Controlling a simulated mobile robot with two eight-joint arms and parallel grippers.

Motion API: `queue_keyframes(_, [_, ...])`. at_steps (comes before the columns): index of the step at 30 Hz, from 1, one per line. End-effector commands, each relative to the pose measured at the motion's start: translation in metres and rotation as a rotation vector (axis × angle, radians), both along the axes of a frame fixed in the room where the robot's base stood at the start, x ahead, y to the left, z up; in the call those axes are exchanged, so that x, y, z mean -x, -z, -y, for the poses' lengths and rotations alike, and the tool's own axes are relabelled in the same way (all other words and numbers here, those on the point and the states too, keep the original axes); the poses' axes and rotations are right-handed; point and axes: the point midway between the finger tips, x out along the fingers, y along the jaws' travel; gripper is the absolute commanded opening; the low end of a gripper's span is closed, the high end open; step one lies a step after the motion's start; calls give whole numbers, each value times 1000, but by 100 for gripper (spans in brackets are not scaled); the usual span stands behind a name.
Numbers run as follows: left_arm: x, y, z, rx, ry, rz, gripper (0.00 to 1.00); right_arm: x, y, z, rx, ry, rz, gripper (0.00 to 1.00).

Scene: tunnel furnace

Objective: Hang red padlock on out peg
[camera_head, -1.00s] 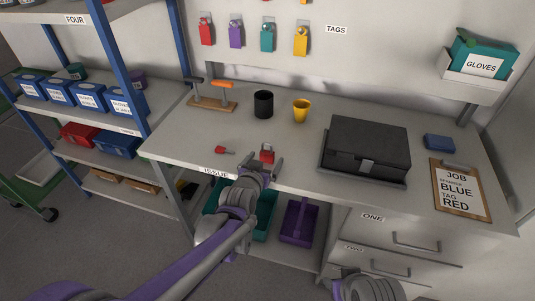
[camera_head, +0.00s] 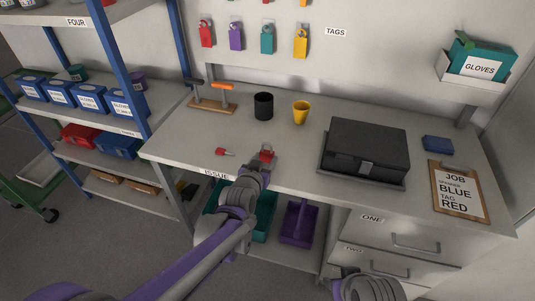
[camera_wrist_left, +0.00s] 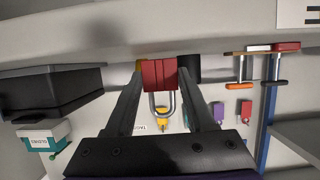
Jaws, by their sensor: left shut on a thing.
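A red padlock (camera_head: 267,154) is at the front edge of the bench, just beyond the ISSUE label. My left gripper (camera_head: 263,166) is shut on it. The left wrist view, which is upside down, shows the padlock's red body (camera_wrist_left: 158,73) between my two fingers, with its grey shackle (camera_wrist_left: 163,103) pointing down in that picture. I cannot tell whether the padlock still touches the bench. I can read no OUT label, and I cannot make out which peg is the out peg.
A small red item (camera_head: 224,152) lies left of the padlock. Behind stand a wooden stand (camera_head: 212,104) with two upright handled parts, a black cup (camera_head: 263,105) and a yellow cup (camera_head: 301,111). A black case (camera_head: 365,148) is at right. Coloured tags (camera_head: 236,37) hang on the wall.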

Motion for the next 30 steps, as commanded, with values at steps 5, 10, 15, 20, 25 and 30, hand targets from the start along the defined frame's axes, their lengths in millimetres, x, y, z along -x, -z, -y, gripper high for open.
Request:
queue_keyframes(5, [0,-14,0,0,0,1,6,-1,-11,0,0,0,3,50])
queue_keyframes(10, [0,-24,0,0,0,1,6,-2,-19,0,0,0,6,50])
queue_keyframes(15, [0,-34,0,-1,0,1,6,-3,-27,0,0,0,8,50])
queue_keyframes(20, [0,-42,0,-1,0,1,6,-4,-32,0,0,0,10,50])
queue_keyframes(25, [0,-41,0,-1,0,1,6,-4,-32,0,0,0,10,50])
queue_keyframes(30, [0,-41,0,-1,0,1,6,-4,-32,0,0,0,10,50])
